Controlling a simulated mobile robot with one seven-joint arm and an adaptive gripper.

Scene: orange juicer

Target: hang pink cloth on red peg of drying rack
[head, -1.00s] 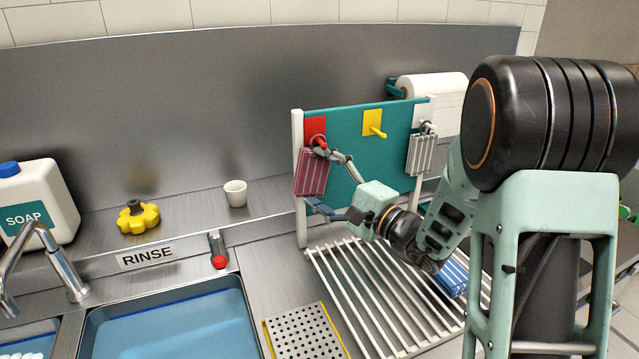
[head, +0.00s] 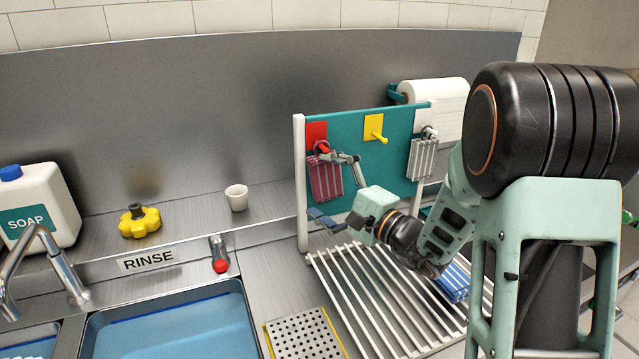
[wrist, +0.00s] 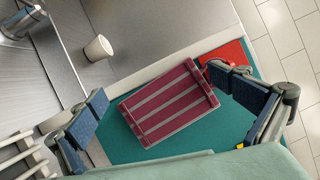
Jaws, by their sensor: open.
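The pink cloth (head: 326,180), dark pink with pale stripes, hangs below the red peg (head: 323,148) on the teal board of the drying rack (head: 350,159). In the wrist view the cloth (wrist: 168,103) lies against the board beside the red patch (wrist: 232,60). My gripper (head: 335,187) is open in front of the board, its fingers spread wide. In the wrist view the fingers (wrist: 165,115) stand on either side of the cloth, with gaps visible. The peg's contact with the cloth's loop is too small to make out.
A yellow peg (head: 378,135) is bare. A white striped cloth (head: 423,160) hangs at the right peg. A blue cloth (head: 454,281) lies on the slatted rack (head: 352,287) below. A white cup (head: 236,197) and a sink (head: 172,318) are to the left.

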